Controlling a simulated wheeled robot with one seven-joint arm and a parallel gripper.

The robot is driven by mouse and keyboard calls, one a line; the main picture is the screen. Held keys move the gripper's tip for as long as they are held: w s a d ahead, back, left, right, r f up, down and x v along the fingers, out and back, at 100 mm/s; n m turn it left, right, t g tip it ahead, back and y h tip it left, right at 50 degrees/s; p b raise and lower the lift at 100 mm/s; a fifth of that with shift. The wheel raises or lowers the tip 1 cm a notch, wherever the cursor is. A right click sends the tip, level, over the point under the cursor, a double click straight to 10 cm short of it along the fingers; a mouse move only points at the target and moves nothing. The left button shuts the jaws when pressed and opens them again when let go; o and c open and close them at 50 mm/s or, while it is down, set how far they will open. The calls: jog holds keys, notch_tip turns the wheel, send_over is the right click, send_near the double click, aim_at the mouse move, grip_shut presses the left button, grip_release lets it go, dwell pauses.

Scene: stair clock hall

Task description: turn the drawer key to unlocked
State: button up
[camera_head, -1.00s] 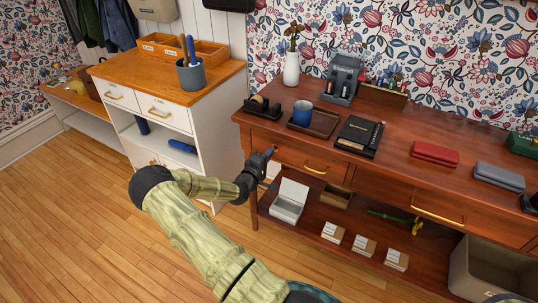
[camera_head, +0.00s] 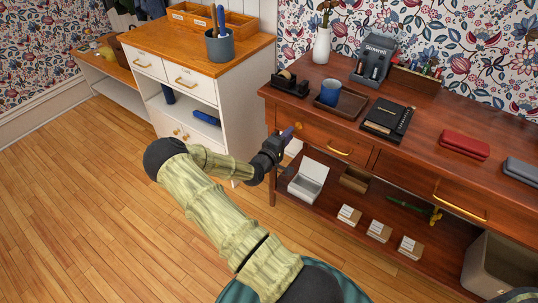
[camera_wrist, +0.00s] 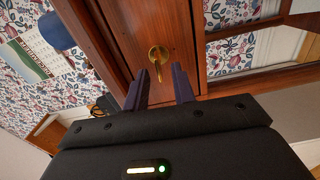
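The brass drawer key (camera_wrist: 158,57) sits in the wooden drawer front (camera_wrist: 150,25), with its bow facing the wrist camera. In the head view, the drawer (camera_head: 318,138) is the left one under the red-brown desk top. My gripper (camera_wrist: 160,86) is open, its two dark fingers apart, with the key just beyond the fingertips and roughly between them in the picture. I cannot tell whether a finger touches it. In the head view, my gripper (camera_head: 292,130) is at the desk's left front, by the drawer, and a small golden spot shows at its tip.
The drawer's brass handle (camera_head: 339,147) is right of my gripper. A white cabinet (camera_head: 190,110) stands close on the left. On the desk are a tape dispenser (camera_head: 290,84), a blue mug (camera_head: 330,92) and a black notebook (camera_head: 388,118). The lower shelf holds an open white box (camera_head: 308,180).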

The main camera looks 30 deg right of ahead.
jog(key=v, duration=1.4)
jog(key=shift+p, duration=0.3)
jog(key=shift+a+f, duration=0.1)
